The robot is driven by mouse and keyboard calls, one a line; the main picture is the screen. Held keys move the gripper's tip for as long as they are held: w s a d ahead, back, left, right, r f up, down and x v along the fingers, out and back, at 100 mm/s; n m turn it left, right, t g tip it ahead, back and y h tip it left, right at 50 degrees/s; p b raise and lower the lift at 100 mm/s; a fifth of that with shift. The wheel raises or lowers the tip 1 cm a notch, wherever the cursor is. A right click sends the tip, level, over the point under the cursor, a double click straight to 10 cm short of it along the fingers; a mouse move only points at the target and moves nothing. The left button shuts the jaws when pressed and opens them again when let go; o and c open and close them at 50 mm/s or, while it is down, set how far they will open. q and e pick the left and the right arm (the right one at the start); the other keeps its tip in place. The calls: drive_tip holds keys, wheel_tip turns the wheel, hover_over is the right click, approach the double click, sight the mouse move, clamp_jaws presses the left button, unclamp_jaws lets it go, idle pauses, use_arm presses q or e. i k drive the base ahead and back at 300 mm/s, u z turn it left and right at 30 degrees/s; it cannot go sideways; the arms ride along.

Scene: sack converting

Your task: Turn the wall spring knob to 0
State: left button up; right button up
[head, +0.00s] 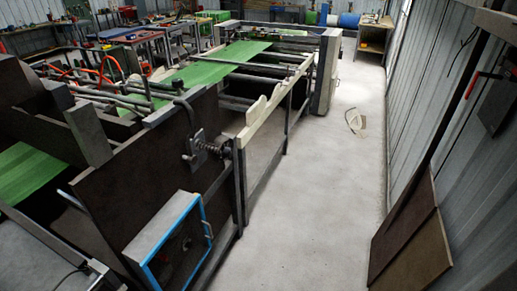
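A dark metal knob assembly with a coil spring (212,147) is mounted on the outer side of the machine's dark wall plate (130,170), left of the picture's middle. It looks like the wall spring knob. Its spring points right, towards the pale rail. Its setting and any numbers are too small to read. Neither of my grippers is in the head view.
A blue-edged box (172,240) sits below the knob on the machine's side. A pale rail (262,118) and posts run beside it. The grey aisle floor (305,215) is mostly clear, with a small pale object (355,122) farther off. Brown boards (412,235) lean on the right wall.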

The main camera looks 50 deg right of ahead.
sight(227, 152)
drive_tip(key=z, duration=1)
drive_tip(key=i, duration=0.25)
drive_tip(key=z, duration=0.8)
